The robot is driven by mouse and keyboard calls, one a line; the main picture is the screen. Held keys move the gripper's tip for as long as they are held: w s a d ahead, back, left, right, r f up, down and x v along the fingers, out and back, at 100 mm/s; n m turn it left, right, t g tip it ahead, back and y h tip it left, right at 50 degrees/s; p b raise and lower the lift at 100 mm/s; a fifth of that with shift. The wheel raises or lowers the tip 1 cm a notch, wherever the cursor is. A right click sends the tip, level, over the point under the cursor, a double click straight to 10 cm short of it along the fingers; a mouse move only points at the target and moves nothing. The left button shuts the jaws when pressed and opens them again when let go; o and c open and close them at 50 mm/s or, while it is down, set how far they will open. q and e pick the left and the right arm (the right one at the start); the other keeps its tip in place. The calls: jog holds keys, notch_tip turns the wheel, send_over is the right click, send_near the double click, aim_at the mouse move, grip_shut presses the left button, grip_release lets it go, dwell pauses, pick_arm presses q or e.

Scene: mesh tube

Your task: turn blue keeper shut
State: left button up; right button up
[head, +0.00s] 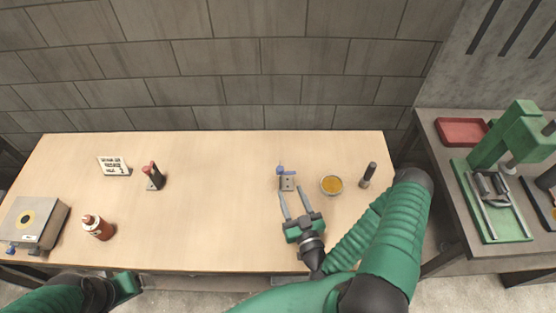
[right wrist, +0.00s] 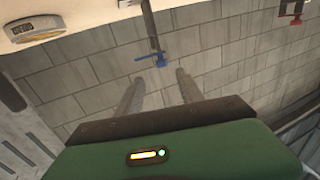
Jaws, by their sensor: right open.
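The blue keeper (head: 281,168) sits on top of a small metal post with a pale base plate (head: 287,184), right of the table's middle. It also shows in the right wrist view (right wrist: 152,60) as a blue crosspiece on a dark post. My right gripper (head: 291,190) is open and empty. Its two parallel fingers point at the blue keeper's post from the near side, and no contact can be made out. At the lower left, a green block at the end of my left arm (head: 125,285) shows, with no fingers visible.
A similar stand with a red top (head: 152,173) is farther left. A round dish of yellow stuff (head: 332,184) and a dark upright cylinder (head: 368,173) are right of the blue keeper. A brown bottle (head: 97,227), a sign (head: 114,166) and a grey box (head: 32,222) are left. The table's middle is clear.

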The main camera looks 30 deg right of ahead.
aim_at(279, 166)
jog(key=p+x, duration=0.1)
jog(key=x, duration=1.2)
jog(key=shift+a+r+p, duration=0.1)
jog(key=shift+a+p, duration=0.05)
jog(key=shift+p, duration=0.25)
jog(key=shift+w, duration=0.3)
jog(key=shift+c, duration=0.4)
grip_shut()
